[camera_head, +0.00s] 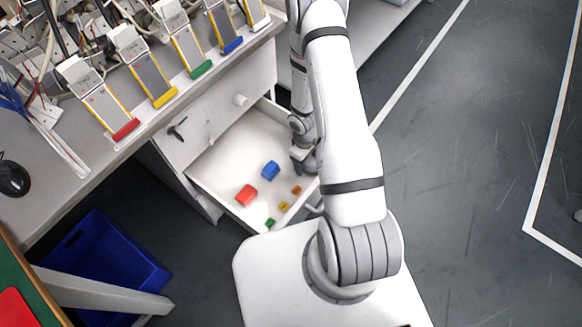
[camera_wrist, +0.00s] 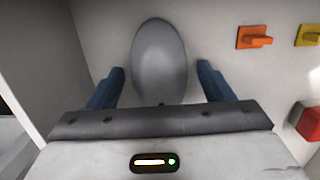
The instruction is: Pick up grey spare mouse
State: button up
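The grey spare mouse (camera_wrist: 158,52) is a smooth oval lying in the open white drawer, in the wrist view. My gripper (camera_wrist: 161,72) is open, with its two dark blue fingers apart on either side of the mouse's near half. A gap shows between each finger and the mouse. The mouse's near end reaches the gripper's dark palm edge in the picture. In the head view my gripper (camera_head: 302,157) is over the drawer's right side, and the mouse is hidden there by my arm.
The open drawer (camera_head: 222,162) also holds a red block (camera_head: 246,195), a blue block (camera_head: 270,171) and small orange, yellow and green pieces. In the wrist view, an orange piece (camera_wrist: 254,38) lies right of the mouse. A black mouse (camera_head: 14,178) is on the desk.

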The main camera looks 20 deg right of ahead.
jog(key=c, duration=0.9)
